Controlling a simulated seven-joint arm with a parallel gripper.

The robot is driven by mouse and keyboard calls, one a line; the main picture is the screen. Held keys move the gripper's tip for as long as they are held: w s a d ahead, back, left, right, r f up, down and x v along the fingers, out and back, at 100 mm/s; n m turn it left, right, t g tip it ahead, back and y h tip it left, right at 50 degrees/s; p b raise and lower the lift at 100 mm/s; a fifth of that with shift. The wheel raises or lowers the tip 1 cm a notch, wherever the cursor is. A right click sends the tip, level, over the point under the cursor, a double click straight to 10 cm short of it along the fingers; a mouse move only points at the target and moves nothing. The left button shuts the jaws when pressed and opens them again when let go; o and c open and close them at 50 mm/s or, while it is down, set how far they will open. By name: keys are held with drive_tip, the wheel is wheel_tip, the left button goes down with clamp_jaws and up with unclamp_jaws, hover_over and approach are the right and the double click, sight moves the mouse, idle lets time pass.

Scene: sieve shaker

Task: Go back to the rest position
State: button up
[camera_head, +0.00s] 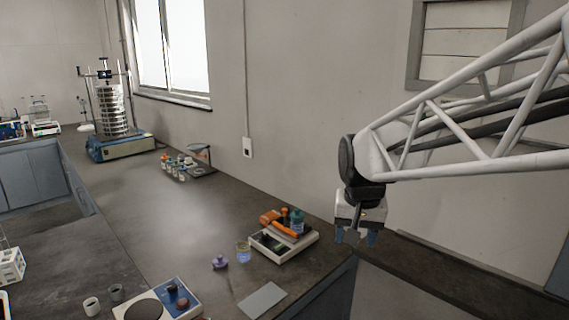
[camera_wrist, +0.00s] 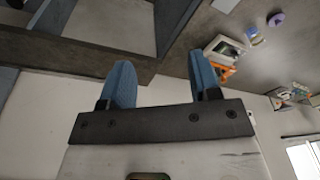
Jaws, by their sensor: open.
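My gripper (camera_head: 356,238) hangs from the arm at the right in the head view, pointing down beside the right end of the dark bench (camera_head: 190,220). It is clear of the bench items. In the wrist view my gripper (camera_wrist: 163,82) shows two blue fingers spread apart, with nothing between them. The sieve shaker (camera_head: 112,110), a stack of metal sieves on a blue base, stands far off at the back left of the bench.
A beaker (camera_head: 243,252), a purple-knobbed item (camera_head: 220,262) and a grey plate (camera_head: 262,300) lie nearby. Several small jars (camera_head: 178,167) stand further back. The middle bench is clear.

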drive_tip(key=s+d+f+n, duration=0.1)
drive_tip(key=s+d+f, duration=0.1)
drive_tip(key=s, duration=0.8)
drive_tip(key=s+d+f+n, duration=0.1)
drive_tip(key=s+f, duration=0.2)
drive_tip(key=s, duration=0.7)
drive_tip(key=shift+s+d+t, duration=0.25)
drive_tip(key=shift+d+t, duration=0.05)
drive_tip(key=shift+d, duration=0.1)
idle(0.6)
